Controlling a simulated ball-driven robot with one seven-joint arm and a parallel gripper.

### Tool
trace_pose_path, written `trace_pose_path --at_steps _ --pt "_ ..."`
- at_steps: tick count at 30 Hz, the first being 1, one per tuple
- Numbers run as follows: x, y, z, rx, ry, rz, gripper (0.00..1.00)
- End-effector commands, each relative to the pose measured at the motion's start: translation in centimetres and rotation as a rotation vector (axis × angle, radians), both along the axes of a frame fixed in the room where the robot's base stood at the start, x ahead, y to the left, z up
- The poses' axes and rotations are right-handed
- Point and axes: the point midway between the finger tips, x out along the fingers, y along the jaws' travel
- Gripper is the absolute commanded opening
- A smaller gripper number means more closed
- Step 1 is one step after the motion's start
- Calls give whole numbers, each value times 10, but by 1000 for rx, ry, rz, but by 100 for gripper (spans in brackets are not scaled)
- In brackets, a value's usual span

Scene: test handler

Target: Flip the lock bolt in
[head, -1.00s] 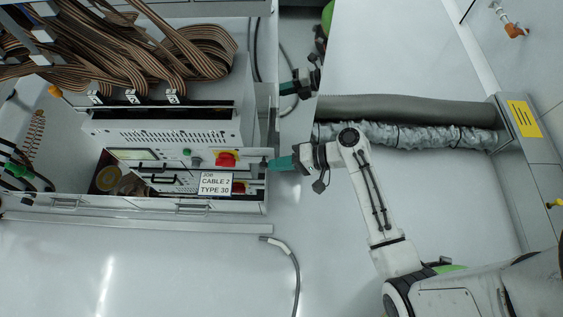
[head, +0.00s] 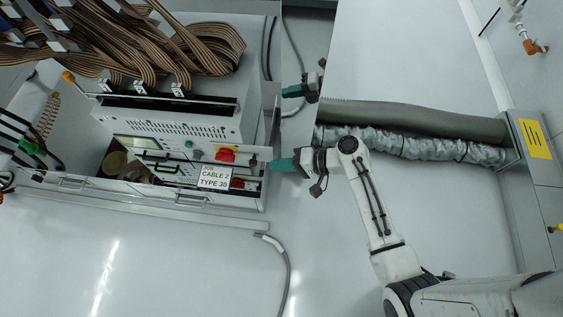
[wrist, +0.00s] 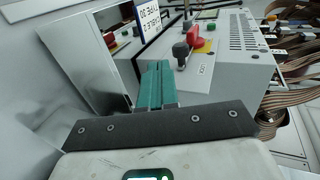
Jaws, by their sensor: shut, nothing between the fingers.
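The lock bolt appears to be the dark knob (wrist: 181,50) on the grey front panel, beside a small label in the wrist view. In the head view a small black knob (head: 253,161) sits at the right end of the panel. My gripper (wrist: 158,70) has its teal fingers together with nothing between them. In the head view my gripper (head: 272,165) points left at the panel's right end, just right of the black knob. It looks close to the knob; I cannot tell whether they touch.
A red knob on a yellow plate (head: 226,154) and a green button (head: 197,154) sit left of the black knob. A white job sign (head: 214,177) hangs in front. Brown ribbon cables (head: 130,50) fill the cabinet top. A grey cable (head: 285,258) lies below right.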

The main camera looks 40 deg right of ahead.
Motion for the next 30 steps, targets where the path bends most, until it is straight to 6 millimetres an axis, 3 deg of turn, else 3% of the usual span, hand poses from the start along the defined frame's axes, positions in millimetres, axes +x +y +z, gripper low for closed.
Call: trace_pose_path --at_steps 21,30 --pt "-58 -60 37 0 0 -4 0" --pt "-65 -66 39 0 0 -2 0"
